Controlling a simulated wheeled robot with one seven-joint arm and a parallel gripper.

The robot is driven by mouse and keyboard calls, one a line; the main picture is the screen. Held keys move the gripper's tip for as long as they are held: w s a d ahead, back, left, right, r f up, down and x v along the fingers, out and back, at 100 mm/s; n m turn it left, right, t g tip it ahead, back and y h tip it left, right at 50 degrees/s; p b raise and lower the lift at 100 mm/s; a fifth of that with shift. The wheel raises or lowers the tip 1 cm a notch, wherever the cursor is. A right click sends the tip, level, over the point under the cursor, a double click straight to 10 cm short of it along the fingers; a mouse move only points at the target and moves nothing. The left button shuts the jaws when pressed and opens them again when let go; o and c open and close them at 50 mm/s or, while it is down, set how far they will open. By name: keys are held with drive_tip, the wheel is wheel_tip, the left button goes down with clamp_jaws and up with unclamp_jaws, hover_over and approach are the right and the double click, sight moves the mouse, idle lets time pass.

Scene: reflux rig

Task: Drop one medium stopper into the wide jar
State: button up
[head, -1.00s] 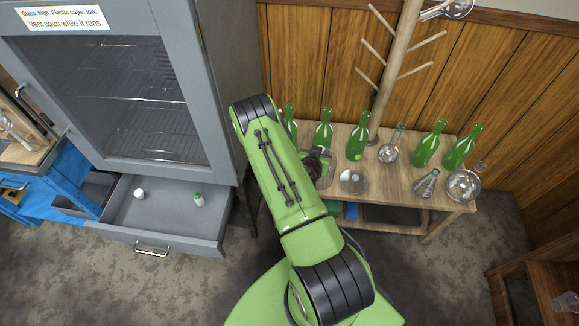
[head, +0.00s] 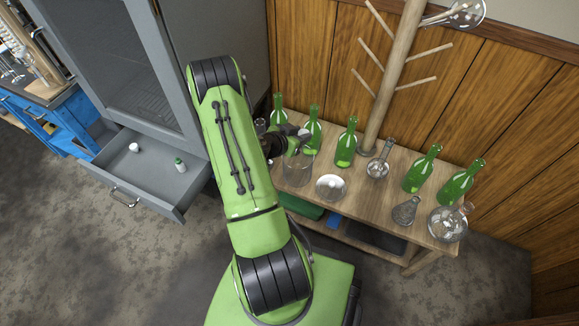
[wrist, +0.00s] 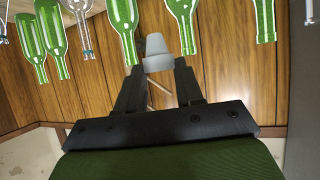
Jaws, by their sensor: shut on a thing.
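My gripper (head: 303,138) is shut on a pale grey tapered stopper (wrist: 157,54), which sits between the fingertips in the wrist view. In the head view the gripper is above the bench, close over the wide jar (head: 297,173), a clear glass vessel partly hidden by my arm. I cannot tell whether the stopper is right over the jar's mouth. The stopper itself is hard to make out in the head view. A round dish (head: 330,188) with a pale thing in it lies just right of the jar.
Green bottles stand behind the jar, such as one bottle (head: 346,143), with two more to the right. Glass flasks (head: 447,223) stand at the bench's right end. A wooden peg rack (head: 390,80) rises behind. An open drawer (head: 150,175) juts out at left.

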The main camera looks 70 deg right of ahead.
wheel_tip(320, 180, down, 6)
drive_tip(key=b, duration=0.3)
drive_tip(key=shift+b, duration=0.3)
drive_tip(key=o, duration=1.1)
drive_tip(key=shift+r, duration=0.1)
drive_tip(key=p+v, duration=0.4)
drive_tip(key=v, duration=1.1)
drive_tip(key=shift+w+a+r, duration=0.1)
drive_tip(key=shift+a+r, duration=0.1)
drive_tip(key=shift+a, duration=0.15)
